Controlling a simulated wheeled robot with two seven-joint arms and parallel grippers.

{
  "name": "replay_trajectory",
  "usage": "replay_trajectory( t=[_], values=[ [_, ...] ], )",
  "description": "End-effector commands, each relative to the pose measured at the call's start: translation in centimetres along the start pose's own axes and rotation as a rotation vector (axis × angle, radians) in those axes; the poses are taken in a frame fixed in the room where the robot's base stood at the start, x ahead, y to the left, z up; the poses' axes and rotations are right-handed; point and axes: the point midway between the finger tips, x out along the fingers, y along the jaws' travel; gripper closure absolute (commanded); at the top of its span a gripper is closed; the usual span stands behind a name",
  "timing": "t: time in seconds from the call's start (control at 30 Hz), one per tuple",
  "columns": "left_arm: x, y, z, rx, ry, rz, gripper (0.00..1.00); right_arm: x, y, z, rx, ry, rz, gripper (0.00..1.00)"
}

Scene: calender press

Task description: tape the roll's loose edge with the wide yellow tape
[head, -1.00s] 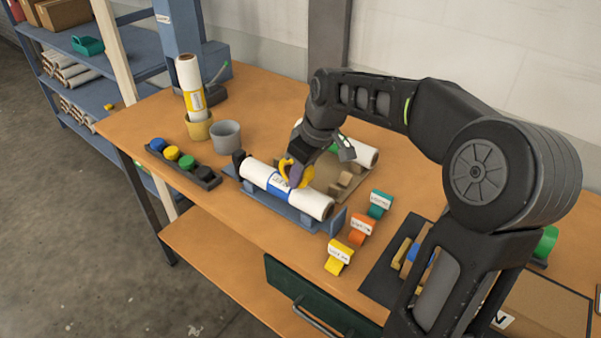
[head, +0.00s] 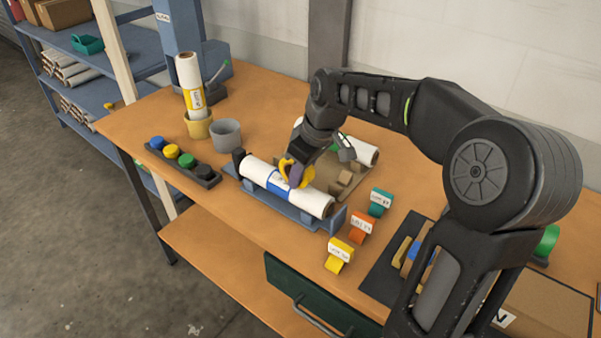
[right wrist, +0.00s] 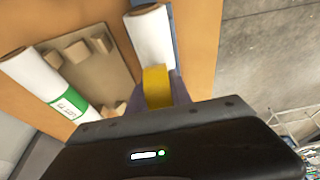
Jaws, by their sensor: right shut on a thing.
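The white roll (head: 312,201) lies in a blue cradle (head: 296,215) on the orange bench, with a blue band (head: 280,185) around its middle. My right gripper (head: 297,174) is shut on the wide yellow tape (head: 308,176), right at the roll beside the blue band. The tape (right wrist: 156,88) also shows in the right wrist view, against the roll (right wrist: 150,38). I cannot tell whether it touches the roll. The roll's loose edge cannot be made out. My left gripper is out of view.
Labelled yellow (head: 339,254), orange (head: 362,230) and teal (head: 380,203) items stand right of the cradle. A tray (head: 207,180) of coloured caps and a grey cup (head: 226,134) are left. A board (head: 329,170) with blocks and another roll (head: 361,152) lies behind.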

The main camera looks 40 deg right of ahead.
Motion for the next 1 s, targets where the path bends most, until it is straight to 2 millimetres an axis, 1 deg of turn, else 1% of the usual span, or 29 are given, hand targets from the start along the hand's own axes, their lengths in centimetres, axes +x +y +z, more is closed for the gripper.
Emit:
replay_trajectory(
  t=[0.33, 0.77, 1.0],
  values=[
    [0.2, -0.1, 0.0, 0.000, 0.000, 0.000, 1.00, -0.3, 0.0, 1.0, 0.000, 0.000, 0.000, 1.00],
    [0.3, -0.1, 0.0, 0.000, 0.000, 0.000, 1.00, -0.4, 0.0, 1.2, 0.000, 0.000, 0.000, 1.00],
    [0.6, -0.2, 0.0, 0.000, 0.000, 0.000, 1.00, -0.4, 0.0, 1.9, 0.001, -0.001, -0.001, 1.00]
  ],
)
